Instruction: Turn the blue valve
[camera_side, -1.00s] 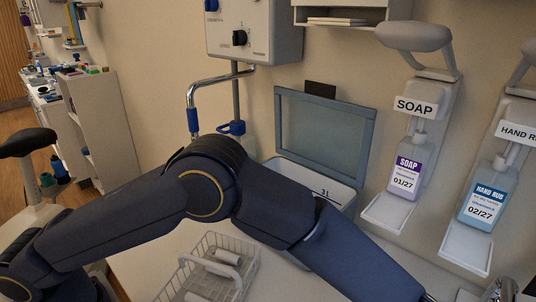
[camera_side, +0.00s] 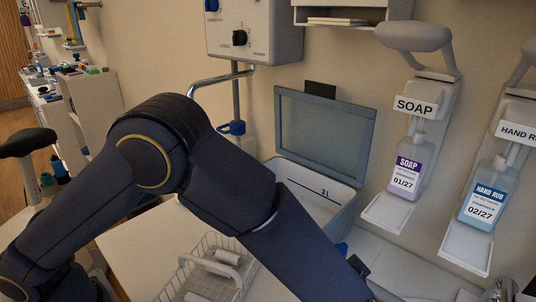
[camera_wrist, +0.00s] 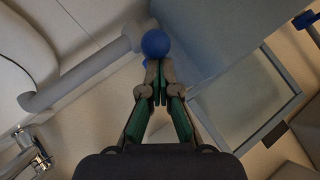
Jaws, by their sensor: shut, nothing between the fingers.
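In the wrist view a round blue knob (camera_wrist: 155,43), which looks like the blue valve, sits beside a grey pipe (camera_wrist: 85,73). My gripper (camera_wrist: 156,66) is shut and empty, with its fingertips right at the knob's near edge. I cannot tell whether they touch it. In the side view a small blue piece (camera_side: 341,248), perhaps the same knob, shows by the bin's lower right corner, partly hidden behind my arm. My fingers do not show clearly in the side view.
An open blue-grey bin (camera_side: 318,190) with its lid (camera_side: 322,135) raised stands against the wall. A white wire basket (camera_side: 215,262) is on the counter at its left. Soap (camera_side: 405,172) and hand rub (camera_side: 484,192) dispensers hang at the right. A chrome tap shows in the wrist view (camera_wrist: 30,148).

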